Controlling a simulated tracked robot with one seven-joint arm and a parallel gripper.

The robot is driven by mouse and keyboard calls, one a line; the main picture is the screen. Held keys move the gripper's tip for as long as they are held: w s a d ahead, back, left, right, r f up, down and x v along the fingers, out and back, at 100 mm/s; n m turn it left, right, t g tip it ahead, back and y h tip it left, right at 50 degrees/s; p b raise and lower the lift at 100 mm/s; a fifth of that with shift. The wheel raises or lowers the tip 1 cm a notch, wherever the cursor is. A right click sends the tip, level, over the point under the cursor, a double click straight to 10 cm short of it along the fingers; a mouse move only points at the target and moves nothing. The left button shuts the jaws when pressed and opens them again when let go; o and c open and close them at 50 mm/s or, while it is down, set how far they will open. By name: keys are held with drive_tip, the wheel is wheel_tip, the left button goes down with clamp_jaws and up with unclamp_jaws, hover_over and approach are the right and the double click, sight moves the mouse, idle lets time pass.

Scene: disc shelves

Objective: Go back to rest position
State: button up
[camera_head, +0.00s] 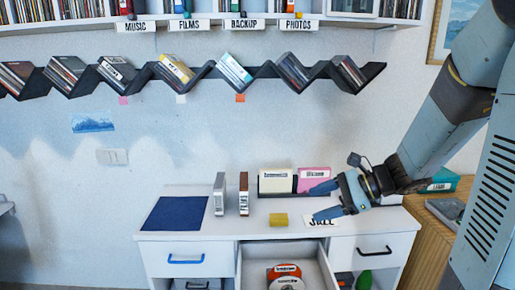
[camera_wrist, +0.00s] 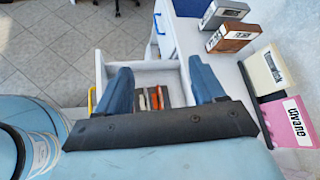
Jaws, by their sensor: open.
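My gripper (camera_head: 323,200) is at the right side of the white desk (camera_head: 225,222) in the head view, its blue fingers spread and pointing left. Nothing shows between the fingers. In the wrist view my gripper (camera_wrist: 160,84) is also open and empty, with the open drawer (camera_wrist: 137,73) seen beyond and between its fingers. My gripper partly hides a white label (camera_head: 322,222) on the desk top.
A cream box (camera_head: 275,182) and a pink box (camera_head: 313,179) stand close behind my gripper. A grey case (camera_head: 219,194) and a brown case (camera_head: 243,194) stand farther left, beside a dark blue mat (camera_head: 175,213). A zigzag shelf (camera_head: 205,73) hangs above.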

drive_tip(key=s+d+r+n+t+h, duration=0.1)
drive_tip(key=s+d+r+n+h, duration=0.2)
drive_tip(key=s+r+n+h, duration=0.2)
drive_tip(key=s+d+r+n+t+h, duration=0.1)
drive_tip(key=s+d+r+n+h, duration=0.3)
drive_tip(key=s+n, duration=0.5)
drive_tip(key=n+h, duration=0.2)
drive_tip(key=shift+d+r+h, duration=0.2)
drive_tip(key=shift+r+h, duration=0.1)
drive_tip(key=shift+r, duration=0.05)
